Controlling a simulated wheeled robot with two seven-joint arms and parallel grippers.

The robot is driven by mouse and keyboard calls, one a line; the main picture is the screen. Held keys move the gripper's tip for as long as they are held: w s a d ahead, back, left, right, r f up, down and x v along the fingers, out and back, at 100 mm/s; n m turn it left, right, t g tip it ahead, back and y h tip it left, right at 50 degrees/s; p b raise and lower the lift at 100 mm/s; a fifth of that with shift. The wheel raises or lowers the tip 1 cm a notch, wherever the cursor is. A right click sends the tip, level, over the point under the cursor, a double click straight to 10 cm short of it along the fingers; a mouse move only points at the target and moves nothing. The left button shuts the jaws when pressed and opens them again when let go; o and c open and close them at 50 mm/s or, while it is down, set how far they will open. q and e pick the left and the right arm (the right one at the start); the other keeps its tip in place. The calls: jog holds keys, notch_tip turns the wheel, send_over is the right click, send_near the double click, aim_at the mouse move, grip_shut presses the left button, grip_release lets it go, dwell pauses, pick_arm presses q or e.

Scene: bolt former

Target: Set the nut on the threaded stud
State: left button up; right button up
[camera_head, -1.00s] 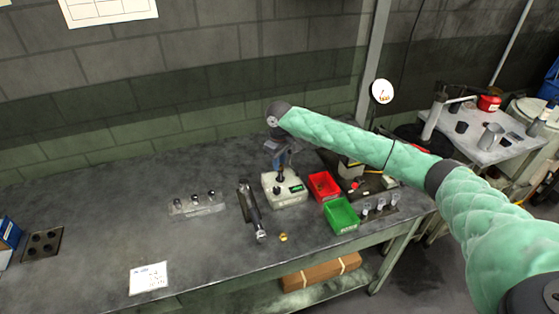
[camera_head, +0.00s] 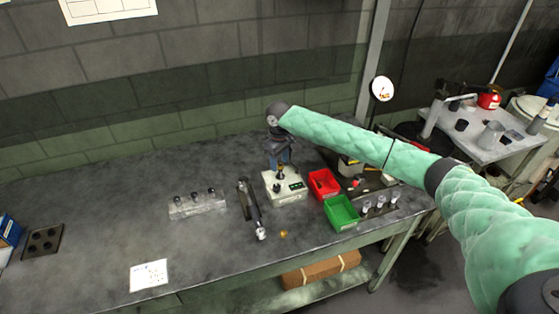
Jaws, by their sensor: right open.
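A pale box-shaped fixture (camera_head: 286,194) with a dark display stands on the bench. A small brass-coloured piece (camera_head: 281,170) shows on its top, where the threaded stud appears to be. It is too small to tell whether this is the nut or how it is seated. My right gripper (camera_head: 280,162) is open just above it, pointing down. Another small brass-coloured piece (camera_head: 284,234) lies on the bench in front of the fixture. My left gripper is not in view.
A red bin (camera_head: 324,184) and a green bin (camera_head: 342,212) stand right of the fixture. A dark wrench-like tool (camera_head: 251,208) lies to its left. A clear rack (camera_head: 197,205) with several dark-topped pieces stands further left. The bench's left middle is mostly clear.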

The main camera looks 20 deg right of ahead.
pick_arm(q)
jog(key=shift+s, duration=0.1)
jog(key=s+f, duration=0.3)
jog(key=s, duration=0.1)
pick_arm(e)
jog(key=shift+r, duration=0.1)
notch_tip(320, 180, up, 6)
jog(key=b, duration=0.3)
jog(key=shift+r, duration=0.8)
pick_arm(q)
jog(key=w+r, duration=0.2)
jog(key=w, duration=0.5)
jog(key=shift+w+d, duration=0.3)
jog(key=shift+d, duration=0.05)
